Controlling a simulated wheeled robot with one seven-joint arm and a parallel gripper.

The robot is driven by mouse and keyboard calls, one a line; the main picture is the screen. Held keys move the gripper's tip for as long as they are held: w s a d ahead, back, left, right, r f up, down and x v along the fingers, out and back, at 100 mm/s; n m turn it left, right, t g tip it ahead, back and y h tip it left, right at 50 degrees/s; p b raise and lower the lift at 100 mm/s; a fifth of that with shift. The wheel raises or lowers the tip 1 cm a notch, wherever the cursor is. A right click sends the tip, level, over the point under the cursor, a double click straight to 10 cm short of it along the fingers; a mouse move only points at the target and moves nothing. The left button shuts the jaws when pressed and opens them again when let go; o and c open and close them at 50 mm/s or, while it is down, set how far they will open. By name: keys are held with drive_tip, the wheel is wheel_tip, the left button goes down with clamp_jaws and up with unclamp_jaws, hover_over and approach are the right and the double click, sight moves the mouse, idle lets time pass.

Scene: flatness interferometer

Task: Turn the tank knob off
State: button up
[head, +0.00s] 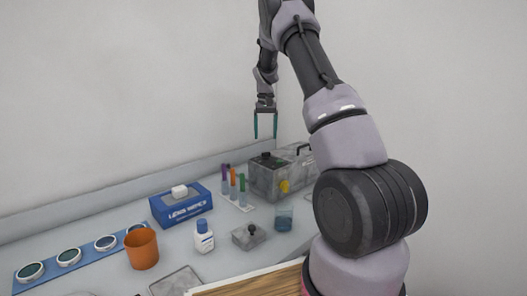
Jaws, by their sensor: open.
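A grey metal box (262,183), apparently the tank, stands at the back of the bench. It has a black knob (265,156) on its top and a round yellow part (284,186), perhaps a knob, on its front. Which one is the tank knob, and how it is turned, I cannot tell. The right end of the box is hidden behind my arm. My gripper (265,132) hangs with its teal fingers pointing down, open and empty. In the picture it is above the black knob, with a gap between them.
Capped tubes (233,181) stand left of the box. A glass beaker (284,218) and a small grey block with a black knob (248,236) are in front. A white bottle (204,237), blue wipes box (181,206), orange cup (142,248) and blue lens strip (40,282) lie leftward.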

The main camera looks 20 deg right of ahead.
sight(266, 153)
wheel_tip(266, 153, down, 8)
drive_tip(key=shift+r, duration=0.2)
clamp_jaws()
drive_tip(key=shift+m, duration=0.4)
drive_tip(key=m, duration=0.4)
drive_tip(key=shift+m, duration=0.3)
drive_tip(key=shift+d+m, duration=0.1)
drive_tip(key=shift+m, duration=2.1)
